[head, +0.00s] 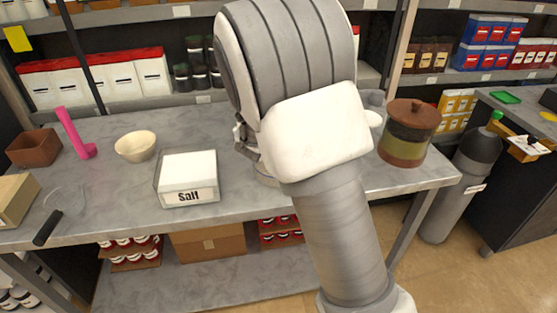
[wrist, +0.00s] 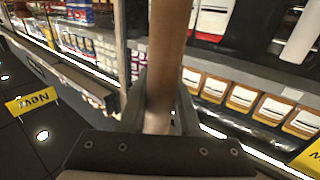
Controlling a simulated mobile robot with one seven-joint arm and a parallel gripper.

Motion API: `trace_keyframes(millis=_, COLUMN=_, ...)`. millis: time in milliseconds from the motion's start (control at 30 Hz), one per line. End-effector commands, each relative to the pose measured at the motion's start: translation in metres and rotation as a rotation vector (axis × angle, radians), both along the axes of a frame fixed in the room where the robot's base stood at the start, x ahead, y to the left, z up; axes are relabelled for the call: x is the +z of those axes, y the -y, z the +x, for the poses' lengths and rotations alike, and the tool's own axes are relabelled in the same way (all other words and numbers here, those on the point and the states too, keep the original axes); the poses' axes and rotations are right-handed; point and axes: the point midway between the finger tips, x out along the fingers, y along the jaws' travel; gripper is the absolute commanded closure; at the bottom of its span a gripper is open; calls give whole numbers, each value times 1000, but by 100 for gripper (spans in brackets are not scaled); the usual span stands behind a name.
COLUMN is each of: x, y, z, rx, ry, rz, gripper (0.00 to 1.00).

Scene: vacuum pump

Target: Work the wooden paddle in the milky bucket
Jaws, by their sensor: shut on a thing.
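My gripper (wrist: 160,112) is shut on a wooden shaft, the paddle (wrist: 169,50), which runs up between the two fingers in the wrist view. The paddle's far end is out of that view. In the head view my arm covers the middle of the table, and only a small dark part of my gripper (head: 243,140) shows at its left edge. The milky bucket cannot be made out with certainty; a small pale rim beside my arm may be part of it. Whether the paddle is in the bucket cannot be told.
On the grey table (head: 110,205) stand a salt box (head: 188,180), a cream bowl (head: 136,146), a pink tool (head: 74,132), a brown box (head: 34,148) and a lidded jar (head: 407,135). A black-handled whisk (head: 48,227) lies at front left. A grey cylinder (head: 445,205) stands right of the table.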

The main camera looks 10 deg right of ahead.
Motion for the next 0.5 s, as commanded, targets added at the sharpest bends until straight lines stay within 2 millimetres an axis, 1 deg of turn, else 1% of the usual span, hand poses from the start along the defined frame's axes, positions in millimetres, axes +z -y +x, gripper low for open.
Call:
trace_keyframes(millis=133, x=0, y=5, z=5, rx=-1, ry=2, rz=-1, gripper=100)
trace_keyframes(millis=367, x=0, y=5, z=5, rx=0, ry=1, rz=-1, gripper=100)
trace_keyframes(millis=500, x=1, y=2, z=8, rx=0, ry=0, rz=-1, gripper=100)
